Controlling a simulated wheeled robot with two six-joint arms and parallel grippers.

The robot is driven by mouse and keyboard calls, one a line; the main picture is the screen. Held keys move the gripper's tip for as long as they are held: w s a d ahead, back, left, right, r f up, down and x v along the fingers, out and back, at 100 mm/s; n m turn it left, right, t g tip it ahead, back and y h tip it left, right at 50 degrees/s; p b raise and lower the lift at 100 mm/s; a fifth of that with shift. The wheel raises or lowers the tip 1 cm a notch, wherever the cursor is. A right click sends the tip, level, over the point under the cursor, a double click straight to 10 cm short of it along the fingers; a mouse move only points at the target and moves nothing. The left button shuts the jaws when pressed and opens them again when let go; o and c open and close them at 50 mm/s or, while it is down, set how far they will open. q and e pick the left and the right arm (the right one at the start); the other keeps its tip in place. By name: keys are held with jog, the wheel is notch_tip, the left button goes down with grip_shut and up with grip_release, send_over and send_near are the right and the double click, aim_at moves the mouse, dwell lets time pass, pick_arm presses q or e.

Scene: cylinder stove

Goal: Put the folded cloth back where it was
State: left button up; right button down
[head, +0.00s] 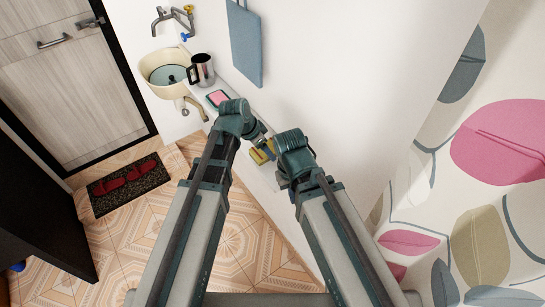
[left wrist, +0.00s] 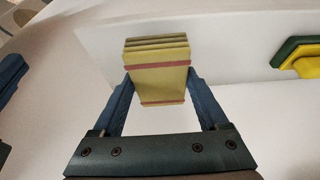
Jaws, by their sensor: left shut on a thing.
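The folded cloth (left wrist: 160,78) is a yellow, layered block with red bands. My left gripper (left wrist: 158,88) is shut on it, a blue finger against each side. In the head view a small yellow patch (head: 262,153) shows beside my left gripper (head: 258,137), over the white ledge; it looks like the cloth. I cannot tell whether the cloth touches the surface below. My right gripper (head: 284,181) is close by, to the right and nearer; its fingers are mostly hidden behind its own wrist.
A green and yellow piece (left wrist: 300,58) lies at the right in the left wrist view. A pink item in a dark dish (head: 218,97), a steel mug (head: 203,70) and a basin (head: 160,62) stand farther along. A blue-grey board (head: 245,45) hangs on the wall. A patterned curtain (head: 490,150) is at right.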

pick_arm(q)
jog(key=shift+d+f, duration=0.1)
jog(key=shift+d, duration=0.85)
jog(key=f+b, duration=0.3)
jog(key=shift+d+f+b, duration=0.25)
jog(key=shift+d+b, duration=0.05)
jog(key=shift+f, duration=0.25)
jog(key=o, duration=1.1)
jog(key=shift+r, duration=0.1)
jog(key=shift+r, duration=0.1)
